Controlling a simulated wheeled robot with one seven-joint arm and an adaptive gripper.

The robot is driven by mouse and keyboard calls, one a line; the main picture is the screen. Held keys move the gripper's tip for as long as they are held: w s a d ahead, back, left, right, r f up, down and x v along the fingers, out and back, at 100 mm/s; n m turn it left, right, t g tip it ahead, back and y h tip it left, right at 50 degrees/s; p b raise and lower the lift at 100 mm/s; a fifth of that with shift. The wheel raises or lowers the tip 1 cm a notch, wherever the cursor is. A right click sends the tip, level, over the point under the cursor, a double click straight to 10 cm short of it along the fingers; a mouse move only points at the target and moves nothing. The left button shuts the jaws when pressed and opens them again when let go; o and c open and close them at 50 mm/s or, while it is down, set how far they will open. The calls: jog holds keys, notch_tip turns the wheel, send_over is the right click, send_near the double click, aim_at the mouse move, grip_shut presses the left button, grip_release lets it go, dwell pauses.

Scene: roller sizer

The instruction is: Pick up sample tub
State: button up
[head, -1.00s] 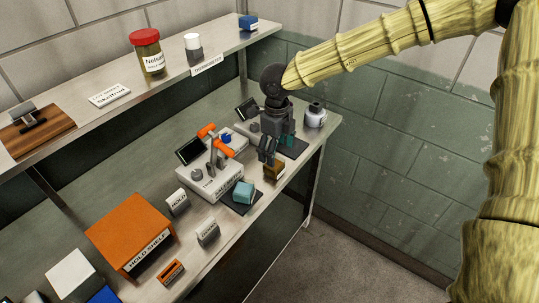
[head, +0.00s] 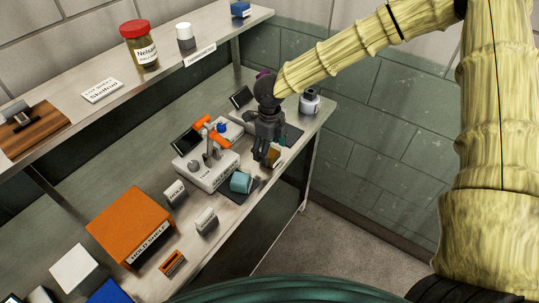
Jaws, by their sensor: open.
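A teal tub (head: 241,182) sits on a dark mat at the front edge of the bench, in front of a grey-white machine. It looks tilted or on its side. A small brown, pale-sided container (head: 274,157) stands further right along the bench, partly hidden by my gripper. No readable label shows which one is the sample tub. My gripper (head: 264,158) is open, points down and is just left of the brown container, close to it. I cannot tell whether they touch. The teal tub is apart from my gripper, to its lower left.
The machine (head: 207,170) has an orange-handled lever (head: 216,138) close to my gripper's left. A grey-and-white bottle (head: 309,102) stands behind right. An orange hold shelf (head: 130,225) and small signs stand at the front left. A raised shelf (head: 110,72) runs along the back.

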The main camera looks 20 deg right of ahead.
aim_at(270, 155)
jog(key=shift+f+p, duration=0.35)
jog(key=shift+f, duration=1.2)
jog(key=c, duration=1.2)
